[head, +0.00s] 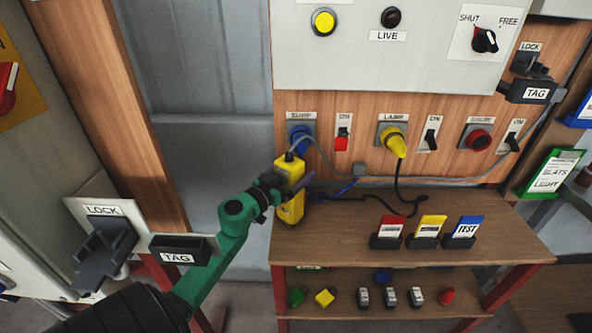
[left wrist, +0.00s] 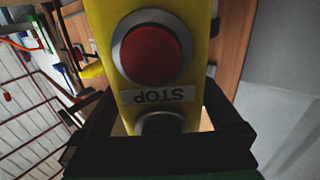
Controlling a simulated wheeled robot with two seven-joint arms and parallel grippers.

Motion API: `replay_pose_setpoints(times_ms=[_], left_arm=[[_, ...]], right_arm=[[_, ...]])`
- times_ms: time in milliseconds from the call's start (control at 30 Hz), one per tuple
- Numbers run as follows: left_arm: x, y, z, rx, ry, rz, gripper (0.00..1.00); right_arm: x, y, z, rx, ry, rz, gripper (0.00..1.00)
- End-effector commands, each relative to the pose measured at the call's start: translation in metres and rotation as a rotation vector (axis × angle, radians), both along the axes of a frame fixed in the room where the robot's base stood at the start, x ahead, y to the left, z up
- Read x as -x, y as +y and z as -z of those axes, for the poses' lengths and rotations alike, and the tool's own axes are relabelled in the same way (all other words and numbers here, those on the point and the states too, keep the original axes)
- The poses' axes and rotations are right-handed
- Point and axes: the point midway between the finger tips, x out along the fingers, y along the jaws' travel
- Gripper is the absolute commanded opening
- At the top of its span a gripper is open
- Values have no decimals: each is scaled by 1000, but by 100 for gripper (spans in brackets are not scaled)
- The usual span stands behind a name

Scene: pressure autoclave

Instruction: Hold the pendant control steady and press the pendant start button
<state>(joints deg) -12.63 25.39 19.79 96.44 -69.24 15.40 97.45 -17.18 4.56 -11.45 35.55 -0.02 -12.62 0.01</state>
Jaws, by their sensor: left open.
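The yellow pendant control (head: 290,187) hangs upright by the left edge of the wooden bench, below the blue socket. My left gripper (head: 284,190), on a green arm, is at the pendant with its jaws open. In the left wrist view the pendant's yellow face (left wrist: 111,62) fills the middle, with a large red button (left wrist: 151,53) and an upside-down STOP label (left wrist: 158,96). A dark greenish button (left wrist: 162,123) lies below, partly hidden by my gripper (left wrist: 158,128). The fingers stand either side of the pendant; contact cannot be told. My right gripper is out of view.
The bench (head: 345,225) carries red (head: 391,226), yellow (head: 431,226) and blue (head: 467,227) cards in holders. A grey cable runs along the wooden panel above. A lock and tag bracket (head: 135,229) stands near my left arm. Sockets and switches line the panel.

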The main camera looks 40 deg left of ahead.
Motion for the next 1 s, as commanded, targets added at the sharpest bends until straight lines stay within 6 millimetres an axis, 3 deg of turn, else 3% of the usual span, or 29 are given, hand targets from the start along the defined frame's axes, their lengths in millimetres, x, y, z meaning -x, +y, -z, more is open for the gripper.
replay_pose_setpoints(times_ms=[300,333,567,600,800,867,1000], left_arm=[[-9,0,0,-1,1,0,100],[-9,0,0,-1,1,0,96],[-8,0,0,0,0,0,8],[-8,0,0,0,0,0,0],[-8,0,0,0,0,0,0],[-8,0,0,0,0,0,0],[-8,0,0,0,0,0,0]], right_arm=[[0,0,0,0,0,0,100],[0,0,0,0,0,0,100],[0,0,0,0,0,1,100],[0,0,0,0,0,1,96],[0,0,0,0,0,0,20],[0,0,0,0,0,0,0],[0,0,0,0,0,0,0]])
